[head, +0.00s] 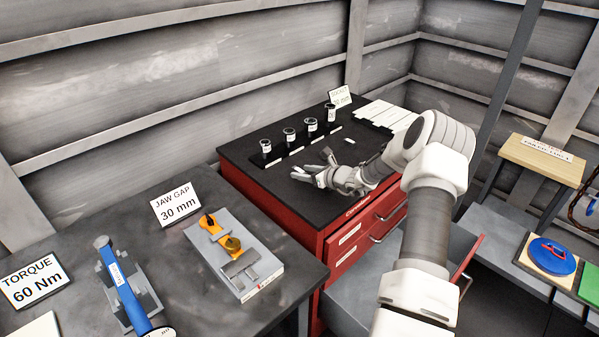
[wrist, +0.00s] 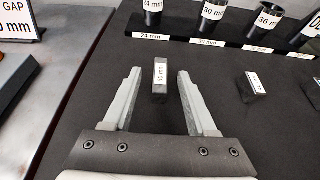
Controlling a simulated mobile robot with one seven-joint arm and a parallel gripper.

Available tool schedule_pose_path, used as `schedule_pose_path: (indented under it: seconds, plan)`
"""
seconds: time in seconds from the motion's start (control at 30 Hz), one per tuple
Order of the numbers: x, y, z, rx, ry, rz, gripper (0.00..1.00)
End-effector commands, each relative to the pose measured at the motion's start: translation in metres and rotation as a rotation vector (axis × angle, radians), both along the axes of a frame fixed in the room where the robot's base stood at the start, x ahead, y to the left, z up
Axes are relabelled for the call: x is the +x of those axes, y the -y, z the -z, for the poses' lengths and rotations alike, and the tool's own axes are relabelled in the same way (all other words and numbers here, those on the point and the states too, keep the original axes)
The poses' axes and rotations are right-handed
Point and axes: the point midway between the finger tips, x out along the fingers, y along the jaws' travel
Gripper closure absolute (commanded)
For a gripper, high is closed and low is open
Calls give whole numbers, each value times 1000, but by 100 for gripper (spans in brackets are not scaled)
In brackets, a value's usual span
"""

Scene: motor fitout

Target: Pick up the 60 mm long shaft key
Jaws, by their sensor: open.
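The 60 mm shaft key (wrist: 160,76) is a small dark block with a white label reading "60 mm" in the wrist view. It lies on the black top of the red cabinet. My gripper (wrist: 159,82) is open, with one finger on each side of the key and a visible gap to both. The key is between the finger ends and no contact shows. In the head view my gripper (head: 312,170) is low over the cabinet top, and I cannot clearly make out the key there.
A second labelled block (wrist: 252,87) lies to the right of my gripper. Several black sockets stand in a rack (wrist: 222,43) behind the key. The red cabinet (head: 340,262) has an open drawer below. A grey bench (head: 110,225) with a torque wrench stands at the left.

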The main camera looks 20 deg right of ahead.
Motion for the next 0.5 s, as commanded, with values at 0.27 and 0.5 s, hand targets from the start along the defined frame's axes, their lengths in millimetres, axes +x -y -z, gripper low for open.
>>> schedule_pose_path:
  seconds: [0.27, 0.5]
  plan:
    - [17, -5, 7, 0, 1, 1, 43]
    - [17, -5, 7, 0, 0, 1, 57]
